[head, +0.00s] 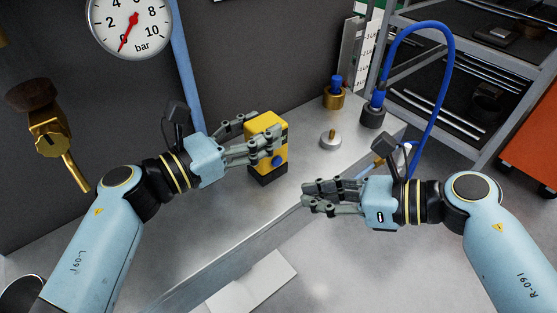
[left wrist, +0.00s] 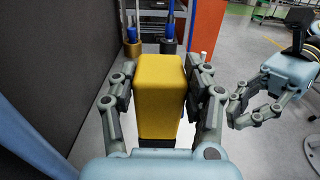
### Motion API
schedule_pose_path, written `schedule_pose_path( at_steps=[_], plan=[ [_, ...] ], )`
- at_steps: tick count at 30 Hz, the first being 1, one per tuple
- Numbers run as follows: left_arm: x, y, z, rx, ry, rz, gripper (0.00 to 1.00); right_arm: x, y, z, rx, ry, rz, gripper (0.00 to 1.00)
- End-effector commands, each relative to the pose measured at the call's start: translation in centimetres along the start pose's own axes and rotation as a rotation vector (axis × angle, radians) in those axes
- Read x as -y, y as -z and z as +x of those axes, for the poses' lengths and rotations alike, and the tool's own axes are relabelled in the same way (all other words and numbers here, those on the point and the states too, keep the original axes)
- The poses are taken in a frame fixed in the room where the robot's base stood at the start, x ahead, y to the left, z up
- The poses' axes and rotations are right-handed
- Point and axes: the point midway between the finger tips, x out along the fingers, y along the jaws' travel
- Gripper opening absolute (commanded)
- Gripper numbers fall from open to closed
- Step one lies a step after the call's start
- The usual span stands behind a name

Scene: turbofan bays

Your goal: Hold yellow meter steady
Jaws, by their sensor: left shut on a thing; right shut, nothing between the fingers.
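The yellow meter (head: 268,127) stands upright on the grey bench, with a black base and a blue round knob on its side. My left gripper (head: 262,138) is shut on it, with fingers on both sides of the body. In the left wrist view the yellow meter (left wrist: 160,95) fills the space between the fingers of my left gripper (left wrist: 160,100). My right gripper (head: 308,196) is shut and empty, to the right of the meter and near the bench's front edge. It also shows in the left wrist view (left wrist: 233,108) at the right, apart from the meter.
A pressure gauge (head: 131,24) and a brass valve (head: 50,133) are at the left. A round metal knob (head: 331,139), a brass fitting with blue cap (head: 335,95) and a blue hose (head: 447,75) are on the bench's right part. A shelf rack (head: 470,60) stands behind.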

Motion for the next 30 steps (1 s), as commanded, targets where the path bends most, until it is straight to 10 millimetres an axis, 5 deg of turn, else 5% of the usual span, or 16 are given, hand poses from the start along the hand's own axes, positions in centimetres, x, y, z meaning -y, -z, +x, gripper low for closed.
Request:
schedule_pose_path(
  at_steps=[7,8,13,23,30],
  plan=[
    [0.0,0.0,0.0,-0.001,0.000,0.000,0.10,0.0,0.0,0.0,0.000,0.000,0.000,0.00],
    [0.0,0.0,0.0,-0.001,0.000,0.000,0.52,0.0,0.0,0.0,0.000,0.000,0.000,0.00],
    [0.0,0.0,0.0,-0.001,0.000,0.000,0.75,0.0,0.0,0.0,0.000,0.000,0.000,0.00],
    [0.0,0.1,-0.4,-0.001,-0.001,0.001,0.76,0.0,0.0,0.0,0.000,0.000,0.000,0.00],
    [0.0,0.2,-4.5,-0.005,-0.001,0.003,0.76,0.0,0.0,0.0,0.000,0.000,0.000,0.00]
  ],
)
